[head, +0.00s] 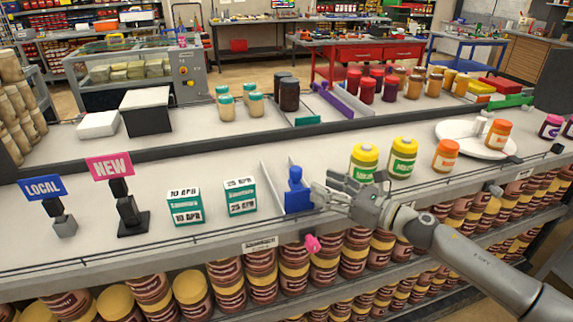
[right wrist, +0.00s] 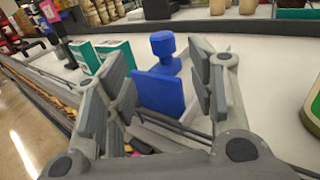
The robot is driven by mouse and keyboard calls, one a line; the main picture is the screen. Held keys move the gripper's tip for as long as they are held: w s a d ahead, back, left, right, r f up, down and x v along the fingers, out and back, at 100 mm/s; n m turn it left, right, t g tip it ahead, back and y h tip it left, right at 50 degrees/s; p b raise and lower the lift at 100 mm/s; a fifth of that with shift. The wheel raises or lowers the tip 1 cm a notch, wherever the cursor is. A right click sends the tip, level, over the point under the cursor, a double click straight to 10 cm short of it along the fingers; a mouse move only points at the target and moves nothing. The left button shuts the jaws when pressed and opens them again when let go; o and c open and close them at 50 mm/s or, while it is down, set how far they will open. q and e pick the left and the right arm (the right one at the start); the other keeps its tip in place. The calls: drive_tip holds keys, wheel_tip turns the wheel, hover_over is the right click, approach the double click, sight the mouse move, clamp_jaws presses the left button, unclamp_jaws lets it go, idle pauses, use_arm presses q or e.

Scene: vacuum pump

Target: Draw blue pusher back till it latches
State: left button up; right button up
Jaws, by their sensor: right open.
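The blue pusher (head: 295,193) stands upright on the front shelf, beside a thin pale divider (head: 269,190). It has a flat plate and a round-topped knob. My right gripper (head: 318,196) reaches in from the right, just right of the pusher. In the right wrist view the pusher plate (right wrist: 160,93) shows between the two spread fingers of my right gripper (right wrist: 160,80), with gaps on both sides. The gripper is open and holds nothing. The lower edge of the plate is partly hidden by the gripper's links. My left gripper is not in view.
Two teal-and-white boxes (head: 241,197) stand left of the pusher. Yellow-green jars (head: 364,163) stand behind my right gripper. An orange jar (head: 446,155) and a white plate (head: 470,130) are further right. A pink tag (head: 312,244) hangs at the shelf's front edge.

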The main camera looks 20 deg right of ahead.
sight(301, 174)
drive_tip(key=p+x, duration=0.3)
drive_tip(key=x, duration=0.5)
drive_tip(key=shift+w+r, duration=0.1)
drive_tip(key=shift+w, duration=0.1)
drive_tip(key=shift+w+a, duration=0.1)
drive_tip(key=shift+w, duration=0.2)
drive_tip(key=shift+w+a+p, duration=0.15)
drive_tip(key=shift+w+p, duration=0.05)
drive_tip(key=shift+p, duration=0.1)
drive_tip(key=shift+w+a, duration=0.15)
drive_tip(key=shift+c, duration=0.5)
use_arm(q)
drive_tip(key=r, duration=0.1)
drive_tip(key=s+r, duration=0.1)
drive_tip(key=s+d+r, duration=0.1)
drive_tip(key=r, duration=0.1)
use_arm(e)
clamp_jaws()
